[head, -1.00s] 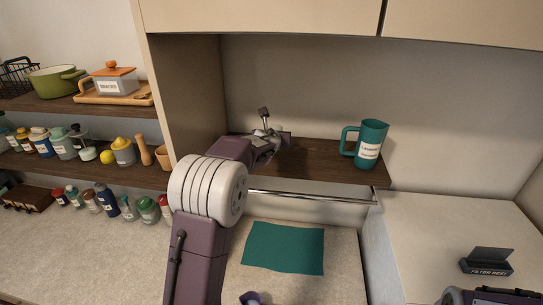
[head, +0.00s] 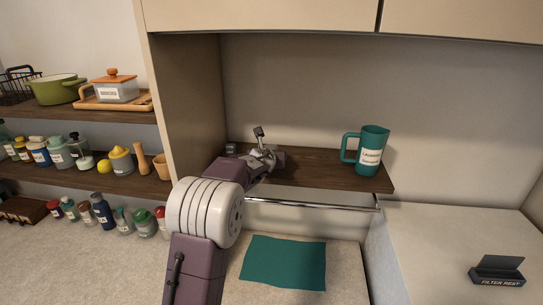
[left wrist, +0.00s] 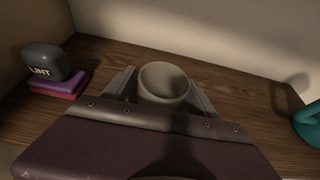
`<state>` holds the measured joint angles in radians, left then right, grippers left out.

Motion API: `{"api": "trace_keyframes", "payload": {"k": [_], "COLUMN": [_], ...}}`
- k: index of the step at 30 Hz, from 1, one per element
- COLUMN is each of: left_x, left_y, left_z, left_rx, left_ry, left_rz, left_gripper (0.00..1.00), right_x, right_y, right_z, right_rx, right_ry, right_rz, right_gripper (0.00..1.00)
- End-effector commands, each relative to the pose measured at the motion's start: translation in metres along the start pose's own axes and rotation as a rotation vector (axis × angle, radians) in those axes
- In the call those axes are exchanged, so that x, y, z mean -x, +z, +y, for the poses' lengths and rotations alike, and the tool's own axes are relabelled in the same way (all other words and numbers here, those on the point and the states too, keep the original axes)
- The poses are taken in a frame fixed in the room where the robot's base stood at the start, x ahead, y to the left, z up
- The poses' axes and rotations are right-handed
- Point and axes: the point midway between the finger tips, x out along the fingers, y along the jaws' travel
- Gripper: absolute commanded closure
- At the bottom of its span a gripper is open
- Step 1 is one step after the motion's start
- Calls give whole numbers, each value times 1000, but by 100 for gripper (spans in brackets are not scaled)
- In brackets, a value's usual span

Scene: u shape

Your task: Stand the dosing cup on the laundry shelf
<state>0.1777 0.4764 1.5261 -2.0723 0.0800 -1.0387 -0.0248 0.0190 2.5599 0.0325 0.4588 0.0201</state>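A pale grey round dosing cup (left wrist: 165,80) stands upright between the fingers of my left gripper (left wrist: 163,92), its open rim facing up in the left wrist view. The fingers lie close against both its sides, so the gripper looks shut on it. In the head view my left gripper (head: 262,150) is low over the left part of the dark wood laundry shelf (head: 315,174). The cup is hard to make out there. Whether its base touches the board is hidden. My right gripper is not in view.
A dark LINT container (left wrist: 45,62) sits on folded purple and red cloths (left wrist: 60,84) left of the cup. A teal jug (head: 370,151) stands at the shelf's right. Bare board lies between cup and jug. A metal rail (head: 310,204) runs below the shelf front.

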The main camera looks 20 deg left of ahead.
Motion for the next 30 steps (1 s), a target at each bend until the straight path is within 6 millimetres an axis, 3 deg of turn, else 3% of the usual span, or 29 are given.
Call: {"api": "trace_keyframes", "payload": {"k": [7,15,21,30], "left_x": [12,73,108,121], "left_y": [0,2,2,0], "left_z": [0,0,0,0], "left_rx": [1,1,1,0], "left_ry": [0,-1,-1,0], "left_rz": [-2,-4,-2,0], "left_gripper": [33,33,33,33], "right_x": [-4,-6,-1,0], "right_y": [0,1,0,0], "right_z": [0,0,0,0], "right_rx": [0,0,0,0], "right_ry": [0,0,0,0], "right_rz": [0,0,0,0], "right_gripper": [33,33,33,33]}}
